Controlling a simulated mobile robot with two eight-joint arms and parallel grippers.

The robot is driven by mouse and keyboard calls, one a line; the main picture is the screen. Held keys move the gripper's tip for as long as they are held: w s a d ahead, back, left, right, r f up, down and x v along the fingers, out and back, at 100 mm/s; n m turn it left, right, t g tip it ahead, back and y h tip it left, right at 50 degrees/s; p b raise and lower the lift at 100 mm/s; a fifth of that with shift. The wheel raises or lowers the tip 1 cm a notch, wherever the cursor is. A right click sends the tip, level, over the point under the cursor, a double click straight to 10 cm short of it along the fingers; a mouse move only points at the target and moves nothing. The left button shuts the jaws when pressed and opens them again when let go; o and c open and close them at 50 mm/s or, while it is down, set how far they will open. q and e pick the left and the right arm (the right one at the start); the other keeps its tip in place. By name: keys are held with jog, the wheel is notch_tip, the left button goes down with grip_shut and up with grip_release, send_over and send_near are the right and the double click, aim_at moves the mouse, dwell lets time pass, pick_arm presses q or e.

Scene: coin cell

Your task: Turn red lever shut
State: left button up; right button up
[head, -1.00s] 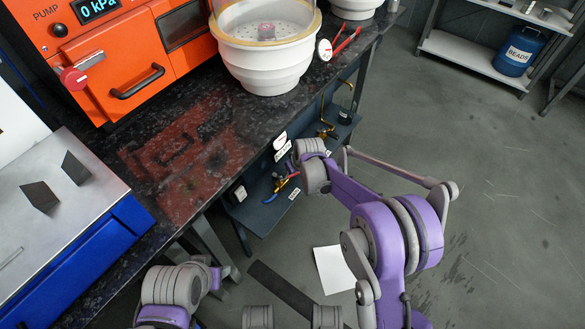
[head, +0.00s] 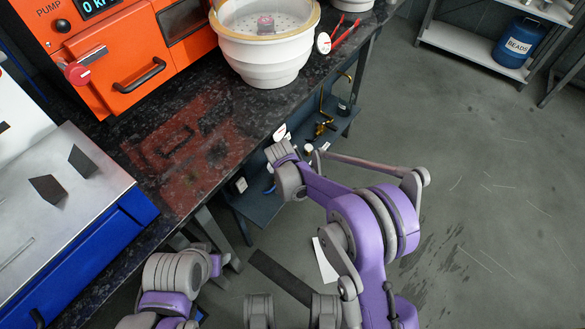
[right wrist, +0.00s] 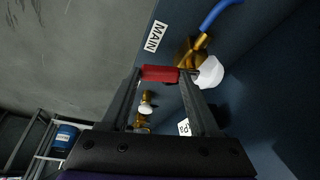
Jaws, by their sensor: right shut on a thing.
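The red lever (right wrist: 160,73) shows in the right wrist view, attached by a short metal stem to a brass valve (right wrist: 193,50). A blue hose (right wrist: 218,14) leaves this valve, and a label reading MAIN (right wrist: 155,36) is beside it. My right gripper (right wrist: 162,77) is shut on the red lever, with a finger at each end of its red part. In the head view my right wrist covers the lever and the fingers. My left arm shows at the bottom left of the head view, but its gripper fingers cannot be seen.
The valve panel (head: 256,207) is below the dark speckled countertop (head: 212,135). Another brass valve (head: 324,128) sits further along it. A white rounded part (right wrist: 210,72) is close to the right finger. Grey floor (head: 470,190) is open to the right.

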jog(key=shift+s+a+m, duration=0.1)
jog(key=shift+s+m, duration=0.05)
jog(key=shift+m, duration=0.25)
jog(key=o, duration=1.4)
jog(key=shift+c, duration=0.2)
jog(key=p+v, duration=0.2)
jog(key=v, duration=0.8)
jog(key=shift+a+r+p, duration=0.15)
jog(key=shift+r+p, duration=0.15)
jog(key=shift+r, duration=0.1)
